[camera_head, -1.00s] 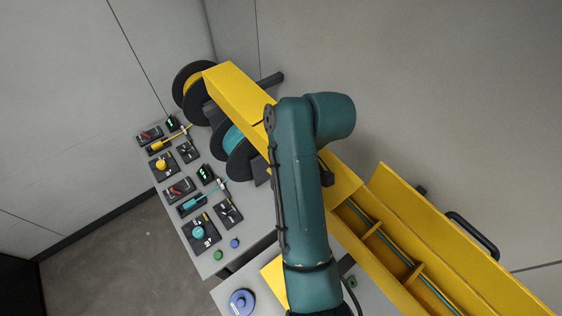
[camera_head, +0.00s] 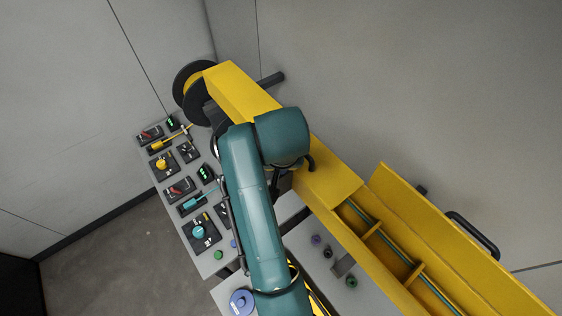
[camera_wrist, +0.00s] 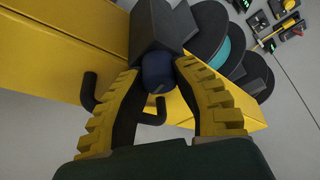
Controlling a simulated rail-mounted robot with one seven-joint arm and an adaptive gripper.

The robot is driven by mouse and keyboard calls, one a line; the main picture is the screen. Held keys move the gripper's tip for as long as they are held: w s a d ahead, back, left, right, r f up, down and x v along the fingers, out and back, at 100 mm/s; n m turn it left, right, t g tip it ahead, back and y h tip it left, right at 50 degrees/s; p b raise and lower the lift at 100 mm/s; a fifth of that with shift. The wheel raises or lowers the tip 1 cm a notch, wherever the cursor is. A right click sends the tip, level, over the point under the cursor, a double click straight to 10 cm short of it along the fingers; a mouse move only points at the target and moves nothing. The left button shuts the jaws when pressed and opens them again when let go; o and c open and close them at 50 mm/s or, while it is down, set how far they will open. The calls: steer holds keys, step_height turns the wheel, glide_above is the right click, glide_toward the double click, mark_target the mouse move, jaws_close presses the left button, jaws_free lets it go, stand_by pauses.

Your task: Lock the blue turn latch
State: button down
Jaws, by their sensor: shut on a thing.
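The blue turn latch (camera_wrist: 157,68) is a dark blue round knob in the wrist view, set against a dark block (camera_wrist: 165,25). My gripper (camera_wrist: 158,76) has its two yellow ribbed fingers closed on opposite sides of the knob. A lighter mark shows on the knob's near edge. In the head view my teal arm covers both the gripper and the latch. Whether the latch is turned to its locked position cannot be told.
A yellow duct (camera_head: 326,187) runs diagonally past my arm, with an open yellow cover (camera_head: 430,225) at the right. Black reels (camera_head: 190,85) stand at its upper end. A grey bench (camera_head: 214,268) with switches and knobs lies at left.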

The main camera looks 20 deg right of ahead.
steer(key=shift+f+m+h, duration=0.25)
steer(key=shift+m+h, duration=0.05)
steer(key=shift+m, duration=0.7)
steer(key=shift+g, duration=0.3)
steer(key=c, duration=0.8)
jaws_free()
steer(key=shift+o, duration=0.2)
steer(key=shift+r, duration=0.15)
steer(key=v, duration=1.2)
